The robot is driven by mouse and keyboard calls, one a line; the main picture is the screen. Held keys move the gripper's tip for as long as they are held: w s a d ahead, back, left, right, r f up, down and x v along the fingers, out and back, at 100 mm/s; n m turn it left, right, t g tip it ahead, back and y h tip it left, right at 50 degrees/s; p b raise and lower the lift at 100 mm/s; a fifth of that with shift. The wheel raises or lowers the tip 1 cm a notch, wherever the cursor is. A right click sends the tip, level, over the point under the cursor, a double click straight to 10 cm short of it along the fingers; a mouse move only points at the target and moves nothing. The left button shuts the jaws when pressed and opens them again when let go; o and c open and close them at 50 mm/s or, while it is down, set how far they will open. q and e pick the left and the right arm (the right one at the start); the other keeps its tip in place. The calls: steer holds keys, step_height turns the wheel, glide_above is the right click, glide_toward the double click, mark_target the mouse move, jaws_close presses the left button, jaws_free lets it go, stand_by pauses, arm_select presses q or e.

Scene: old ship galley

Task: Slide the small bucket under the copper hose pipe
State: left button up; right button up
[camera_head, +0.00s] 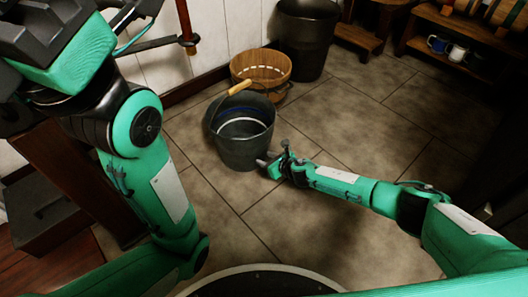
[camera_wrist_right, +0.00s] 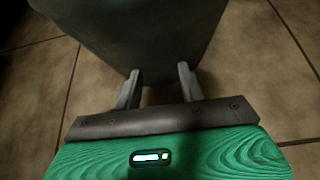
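The small bucket (camera_head: 243,150) is dark grey, with a wooden grip on its wire handle. It stands upright on the tiled floor. The copper hose pipe (camera_head: 184,18) hangs by the white wall, up and left of the bucket. My right gripper (camera_head: 266,163) is low at the bucket's lower right side. In the right wrist view its two fingers (camera_wrist_right: 159,78) are apart and point at the bucket's wall (camera_wrist_right: 140,35). The tips are at or very near the wall; contact is unclear. My left arm fills the left side; its fingers are not seen.
A wooden tub (camera_head: 262,68) stands just behind the bucket, and a tall dark bin (camera_head: 305,40) behind that. A wooden shelf (camera_head: 470,38) with mugs is at the back right. A dark box (camera_head: 40,215) is at the left. The floor (camera_head: 365,115) right of the bucket is clear.

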mark_target(262, 153)
steer(key=shift+w+a+r+b, duration=0.1)
steer(key=shift+w+a+b, duration=0.25)
steer(key=shift+w+a, duration=0.55)
steer(key=shift+w+a+b, duration=0.3)
steer(key=shift+w+a, duration=0.35)
steer(key=shift+w, duration=0.4)
